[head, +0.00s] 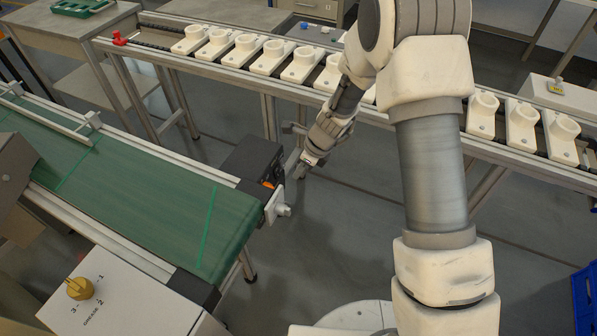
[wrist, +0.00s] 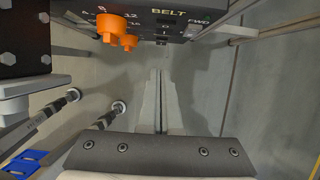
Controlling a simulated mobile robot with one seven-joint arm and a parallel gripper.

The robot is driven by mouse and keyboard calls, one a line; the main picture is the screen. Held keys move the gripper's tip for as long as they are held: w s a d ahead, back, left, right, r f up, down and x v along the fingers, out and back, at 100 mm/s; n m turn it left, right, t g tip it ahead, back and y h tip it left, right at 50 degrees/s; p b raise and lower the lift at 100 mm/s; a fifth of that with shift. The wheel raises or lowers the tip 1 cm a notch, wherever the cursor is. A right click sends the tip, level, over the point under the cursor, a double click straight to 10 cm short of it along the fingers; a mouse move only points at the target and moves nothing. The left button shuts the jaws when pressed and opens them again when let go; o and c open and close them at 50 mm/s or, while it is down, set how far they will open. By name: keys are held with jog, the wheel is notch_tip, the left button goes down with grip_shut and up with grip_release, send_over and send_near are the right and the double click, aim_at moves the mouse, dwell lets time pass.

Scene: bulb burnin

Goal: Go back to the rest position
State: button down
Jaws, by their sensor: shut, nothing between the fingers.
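My gripper (head: 299,172) hangs past the right end of the green conveyor belt (head: 150,200), above open floor and apart from anything I can see. In the wrist view my gripper (wrist: 160,75) has its two fingers together, with nothing between them. The black belt control box (wrist: 175,18) with orange knobs (wrist: 118,30) lies just beyond the fingertips in the wrist view. In the head view the control box (head: 250,160) is beside my gripper, on its left.
A rail (head: 270,88) with several white sockets (head: 272,57) runs behind my arm. A white box with a yellow knob (head: 80,288) stands at the lower left. A blue crate (head: 586,300) is at the right edge. The floor (head: 340,230) between is clear.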

dwell(0.4)
jog(key=s+d+r+n+t, duration=0.1)
jog(key=s+d+r+n, duration=0.1)
jog(key=r+n, duration=0.35)
jog(key=s+d+r+n, duration=0.2)
jog(key=d+r, duration=0.1)
jog(key=r, duration=0.6)
jog(key=s+d+r+n+t, duration=0.1)
jog(key=s+d+r+n, duration=0.15)
jog(key=r, duration=0.55)
jog(key=s+d+r+n+t+h, duration=0.1)
jog(key=s+d+r+n, duration=0.25)
jog(key=s, duration=0.25)
jog(key=s+d+r+n+t+h, duration=0.1)
jog(key=s+d+r+n+h, duration=0.1)
jog(key=s+d+r+n, duration=0.25)
jog(key=s+d+r+n+h, duration=0.1)
jog(key=s+d+r+n, duration=0.2)
jog(key=s, duration=0.4)
notch_tip(320, 180, up, 16)
jog(key=n+p, duration=0.1)
jog(key=p, duration=1.6)
jog(key=shift+s+d, duration=0.15)
jog(key=shift+f, duration=0.15)
